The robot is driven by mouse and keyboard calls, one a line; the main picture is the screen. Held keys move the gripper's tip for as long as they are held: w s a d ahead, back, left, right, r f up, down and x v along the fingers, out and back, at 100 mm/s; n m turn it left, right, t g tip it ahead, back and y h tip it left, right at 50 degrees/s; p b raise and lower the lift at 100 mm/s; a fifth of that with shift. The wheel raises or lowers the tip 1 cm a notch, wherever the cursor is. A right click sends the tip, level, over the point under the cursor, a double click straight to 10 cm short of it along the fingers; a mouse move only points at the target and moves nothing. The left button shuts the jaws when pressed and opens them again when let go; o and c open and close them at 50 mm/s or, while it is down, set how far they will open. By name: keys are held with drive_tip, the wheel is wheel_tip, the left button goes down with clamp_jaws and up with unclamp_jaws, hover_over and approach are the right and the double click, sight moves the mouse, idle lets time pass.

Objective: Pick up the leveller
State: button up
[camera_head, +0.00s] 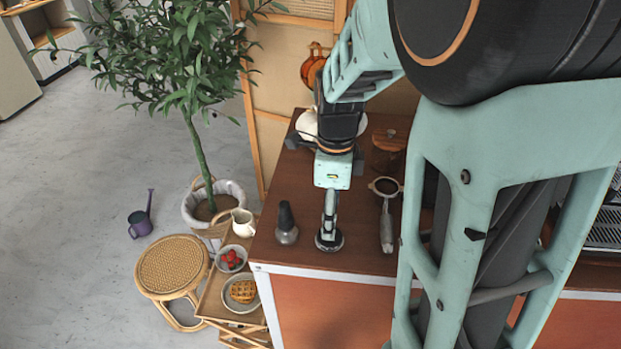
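A low round piece with a dark and silvery rim (338,243), which looks like the leveller, sits on the brown cart top near its front edge. My gripper (329,232) points down right over it. The fingertips overlap it and hide its middle. I see the fingers edge-on, so I cannot tell whether they are open or shut, or whether they hold the piece.
A dark-topped grey tool (286,224) stands just left of my gripper, and a portafilter (386,222) lies to the right. A wooden stand (389,142) is behind. The cart's front edge (330,272) is close. A low side table with a waffle plate (241,293) is at left.

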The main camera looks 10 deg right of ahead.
wheel_tip(320, 180, down, 7)
drive_tip(key=shift+s+r, duration=0.1)
drive_tip(key=shift+r, duration=0.05)
drive_tip(key=shift+c, duration=0.3)
drive_tip(key=c, duration=1.3)
drive_tip(key=shift+r, duration=0.1)
drive_tip(key=shift+c, duration=0.2)
